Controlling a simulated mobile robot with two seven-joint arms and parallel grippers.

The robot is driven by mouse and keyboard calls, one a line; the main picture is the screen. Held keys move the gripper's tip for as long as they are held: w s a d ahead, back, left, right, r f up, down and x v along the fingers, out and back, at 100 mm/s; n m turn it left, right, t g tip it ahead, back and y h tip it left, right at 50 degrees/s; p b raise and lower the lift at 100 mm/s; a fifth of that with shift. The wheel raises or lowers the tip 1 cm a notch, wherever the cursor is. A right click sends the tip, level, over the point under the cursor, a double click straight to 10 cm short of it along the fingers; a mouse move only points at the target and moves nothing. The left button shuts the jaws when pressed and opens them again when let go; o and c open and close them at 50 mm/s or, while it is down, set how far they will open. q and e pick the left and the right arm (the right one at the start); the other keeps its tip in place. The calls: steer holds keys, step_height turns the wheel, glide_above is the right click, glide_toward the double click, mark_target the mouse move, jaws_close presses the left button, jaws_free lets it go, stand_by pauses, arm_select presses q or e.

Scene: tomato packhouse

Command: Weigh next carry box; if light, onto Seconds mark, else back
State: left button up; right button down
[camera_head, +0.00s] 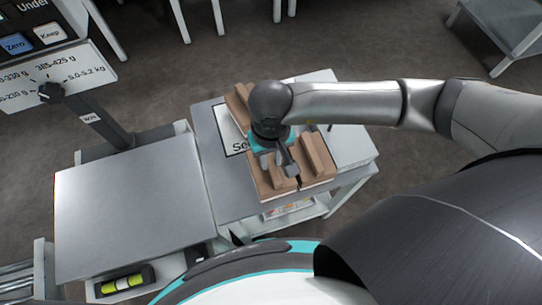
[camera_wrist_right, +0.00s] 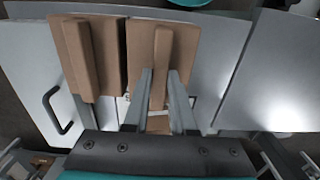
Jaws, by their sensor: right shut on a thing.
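My right gripper (camera_head: 280,162) is low over a grey table, its fingers (camera_wrist_right: 162,75) around the upright ridge of a brown carry box (camera_wrist_right: 140,80). This box shows in the head view (camera_head: 268,188), partly hidden by the gripper. It appears to rest on the table. A second carry box (camera_head: 318,158) stands close beside it, also in the wrist view (camera_wrist_right: 108,60). A third (camera_head: 236,104) is behind my wrist. The white Seconds mark (camera_head: 232,143) is partly covered; only "Se" reads. The weighing plate (camera_head: 135,205) is bare. My left gripper is out of view.
A post with a dark knob (camera_head: 48,92) and a weight-range card (camera_head: 70,75) stands behind the plate. A panel with Zero (camera_head: 15,44) and Keep (camera_head: 49,35) buttons is at top left. A white surface with a dark handle (camera_wrist_right: 58,108) borders the boxes.

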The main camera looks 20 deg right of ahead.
steer(key=shift+f+b, duration=0.3)
steer(key=shift+b, duration=0.1)
steer(key=c, duration=0.7)
jaws_free()
steer(key=shift+c, duration=1.4)
steer(key=shift+r, duration=0.1)
steer(key=shift+r+p, duration=2.3)
steer(key=shift+r, duration=1.15)
steer(key=shift+s+f, duration=0.1)
